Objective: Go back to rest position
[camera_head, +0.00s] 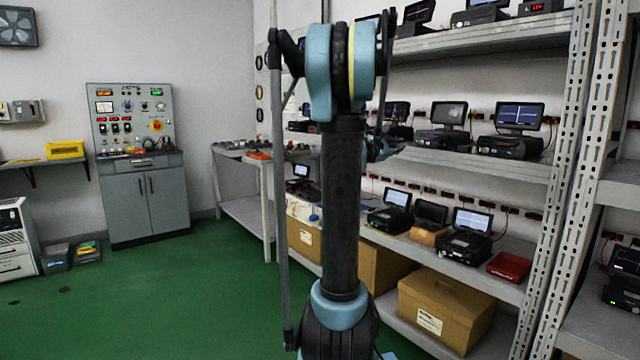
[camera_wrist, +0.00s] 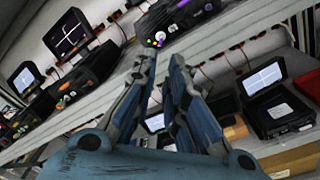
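My arm (camera_head: 343,200) stands upright in the middle of the head view and hides part of the rack behind it. My gripper (camera_wrist: 163,62) is at the centre of the wrist view, tilted, with a narrow gap between its fingers and nothing seen held. In the head view my gripper (camera_head: 378,150) shows only in part behind the arm, in front of the rack's shelves. The wrist view shows test units with screens (camera_wrist: 70,38) on the shelf at left, another unit (camera_wrist: 178,18) above the fingertips and one (camera_wrist: 272,98) at right.
The metal rack (camera_head: 470,160) fills the right side with several screened units, cardboard boxes (camera_head: 440,308) and a red tray (camera_head: 509,266). A side bench (camera_head: 243,205) stands left of my arm. A grey control cabinet (camera_head: 145,195) stands farther left.

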